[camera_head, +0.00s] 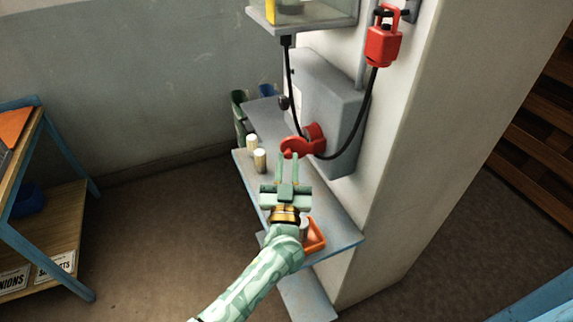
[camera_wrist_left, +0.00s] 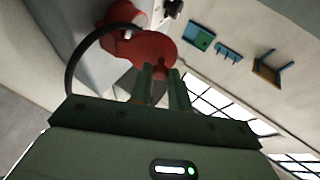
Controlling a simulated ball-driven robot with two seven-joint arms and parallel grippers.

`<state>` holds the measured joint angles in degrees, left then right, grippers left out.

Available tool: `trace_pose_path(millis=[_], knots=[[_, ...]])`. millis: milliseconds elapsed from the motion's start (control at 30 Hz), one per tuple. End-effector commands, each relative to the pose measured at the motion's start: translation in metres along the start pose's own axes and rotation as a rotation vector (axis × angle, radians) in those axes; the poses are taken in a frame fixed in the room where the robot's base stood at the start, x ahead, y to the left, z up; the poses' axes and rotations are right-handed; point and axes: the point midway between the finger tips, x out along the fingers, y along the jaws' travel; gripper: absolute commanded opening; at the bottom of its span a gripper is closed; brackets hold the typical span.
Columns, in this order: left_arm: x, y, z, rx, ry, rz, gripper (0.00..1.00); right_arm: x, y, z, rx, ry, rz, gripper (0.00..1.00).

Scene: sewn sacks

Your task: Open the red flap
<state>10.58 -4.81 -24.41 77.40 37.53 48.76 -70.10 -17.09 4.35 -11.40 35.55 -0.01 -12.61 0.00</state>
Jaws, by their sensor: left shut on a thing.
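The red flap (camera_head: 294,146) is at a round red socket (camera_head: 315,134) on the side of a grey wall box (camera_head: 325,105). In the left wrist view the flap (camera_wrist_left: 152,48) is a dark red disc beside the paler red socket (camera_wrist_left: 122,14). My left gripper (camera_head: 288,160) reaches up to the flap from the front. In the left wrist view its two fingers (camera_wrist_left: 164,70) are at the flap's lower edge and shut on it; their contact is partly hidden. How far the flap stands open is hard to tell. My right gripper is not in view.
A black cable (camera_head: 361,117) loops from a red plug-like unit (camera_head: 383,46) down past the socket. A rack (camera_head: 62,220) stands left, with open floor between.

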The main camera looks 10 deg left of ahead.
Motion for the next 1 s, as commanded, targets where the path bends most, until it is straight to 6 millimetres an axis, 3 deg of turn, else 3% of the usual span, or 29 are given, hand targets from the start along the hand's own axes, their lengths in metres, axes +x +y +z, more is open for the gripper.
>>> trace_pose_path(millis=[267, 300, 367, 1000], knots=[[0.001, 0.000, 0.000, 0.000, 0.001, -0.001, 0.00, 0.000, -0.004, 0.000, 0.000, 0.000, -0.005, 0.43], [0.001, 0.000, 0.000, 0.000, 0.001, -0.001, 0.27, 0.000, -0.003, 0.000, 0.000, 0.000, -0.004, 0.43], [0.001, 0.000, 0.000, -0.001, 0.001, -0.001, 0.41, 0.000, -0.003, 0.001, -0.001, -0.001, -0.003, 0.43], [-0.002, 0.000, 0.000, -0.005, 0.001, 0.013, 0.41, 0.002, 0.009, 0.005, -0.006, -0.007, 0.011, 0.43]])
